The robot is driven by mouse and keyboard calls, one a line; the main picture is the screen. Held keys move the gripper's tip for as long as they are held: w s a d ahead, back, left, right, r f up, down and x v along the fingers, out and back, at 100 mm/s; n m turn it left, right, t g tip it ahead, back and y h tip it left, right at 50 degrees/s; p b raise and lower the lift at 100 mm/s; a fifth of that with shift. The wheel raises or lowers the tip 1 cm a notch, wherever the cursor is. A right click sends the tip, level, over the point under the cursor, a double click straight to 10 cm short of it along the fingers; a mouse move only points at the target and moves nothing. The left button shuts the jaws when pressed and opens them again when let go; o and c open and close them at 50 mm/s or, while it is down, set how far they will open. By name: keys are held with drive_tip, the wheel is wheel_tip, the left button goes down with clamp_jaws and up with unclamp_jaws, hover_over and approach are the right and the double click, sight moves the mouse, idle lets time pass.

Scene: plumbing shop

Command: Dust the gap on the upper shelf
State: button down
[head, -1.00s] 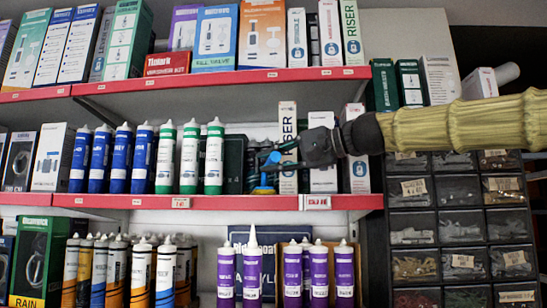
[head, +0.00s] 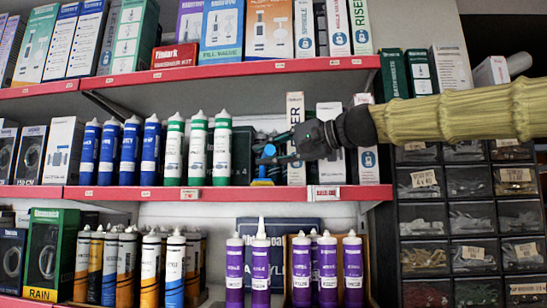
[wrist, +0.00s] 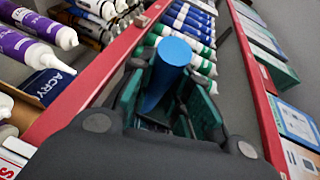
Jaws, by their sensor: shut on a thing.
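My gripper (head: 272,156) reaches in from the right at the middle shelf, in front of the space between a dark green box (head: 243,155) and a white RISER box (head: 296,135). It is shut on a blue tool, whose round blue handle (wrist: 168,72) shows between the fingers in the wrist view. In the head view, a small blue and yellow part (head: 263,182) shows below the fingers, close to the shelf board; I cannot tell if it touches. The tool's working end is hidden in the wrist view. The middle shelf's red edge (head: 245,194) runs below.
More boxes (head: 330,140) stand behind my wrist. The upper red-edged board (head: 230,74) carries boxes overhead. Purple tubes (head: 260,268) stand below. Drawer bins (head: 468,220) are at the right.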

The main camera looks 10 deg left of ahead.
drive_tip(key=shift+s+a+f+b, duration=0.1)
drive_tip(key=shift+s+f+b, duration=0.1)
drive_tip(key=shift+s, duration=0.3)
drive_tip(key=shift+s+f+b, duration=0.15)
drive_tip(key=shift+s+b, duration=0.05)
drive_tip(key=shift+s, duration=0.25)
drive_tip(key=shift+s+a+r, duration=0.1)
drive_tip(key=shift+s, duration=0.05)
drive_tip(key=shift+w+a+r+p, duration=1.35)
drive_tip(key=shift+w+p, duration=0.15)
drive_tip(key=shift+p, duration=0.6)
drive_tip(key=s+b, duration=0.4)
drive_tip(key=s, duration=0.9)
drive_tip(key=shift+w+d+r, duration=0.1)
